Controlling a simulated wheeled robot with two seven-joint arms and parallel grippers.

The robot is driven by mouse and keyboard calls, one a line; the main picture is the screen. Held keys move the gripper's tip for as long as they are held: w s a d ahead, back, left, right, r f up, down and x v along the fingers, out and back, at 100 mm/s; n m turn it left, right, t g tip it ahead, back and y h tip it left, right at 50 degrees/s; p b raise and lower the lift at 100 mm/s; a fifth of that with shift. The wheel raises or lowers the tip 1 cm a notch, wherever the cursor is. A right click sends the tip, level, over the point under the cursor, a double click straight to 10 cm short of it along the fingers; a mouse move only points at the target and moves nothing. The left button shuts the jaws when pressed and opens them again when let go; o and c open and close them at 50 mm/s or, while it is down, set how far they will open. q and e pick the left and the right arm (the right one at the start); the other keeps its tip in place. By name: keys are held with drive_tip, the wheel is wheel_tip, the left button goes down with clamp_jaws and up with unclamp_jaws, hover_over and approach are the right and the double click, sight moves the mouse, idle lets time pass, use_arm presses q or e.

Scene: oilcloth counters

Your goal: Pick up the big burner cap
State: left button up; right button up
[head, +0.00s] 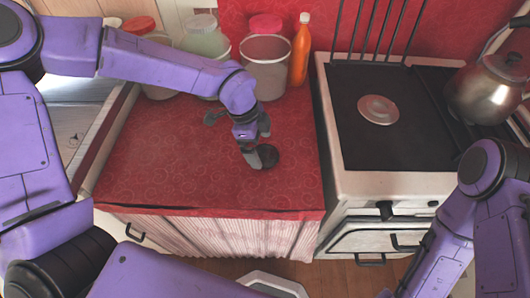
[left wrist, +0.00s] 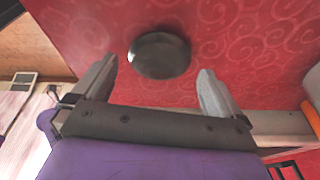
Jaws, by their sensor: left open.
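The big burner cap is a dark round disc (head: 267,155) lying on the red oilcloth counter. It also shows in the left wrist view (left wrist: 159,55), ahead of and between my fingers. My left gripper (head: 258,162) reaches down over the counter right by the cap and partly hides it in the head view. In the left wrist view the two grey fingers of my left gripper (left wrist: 155,85) are spread wide, with nothing between them. The cap looks apart from both fingers. My right gripper is not in view; only parts of my right arm show at the lower right.
A stove (head: 390,120) with a silver disc (head: 378,109) and a kettle (head: 490,85) stands right of the counter (head: 150,165). Jars, including a large pink-lidded one (head: 266,70), and an orange bottle (head: 299,52) line the back. The counter's front is clear.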

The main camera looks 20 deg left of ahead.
sight(265, 156)
use_arm(q)
drive_tip(key=x, duration=0.2)
drive_tip(key=shift+d+f, duration=0.1)
drive_tip(key=shift+f, duration=0.2)
drive_tip(key=c, duration=0.9)
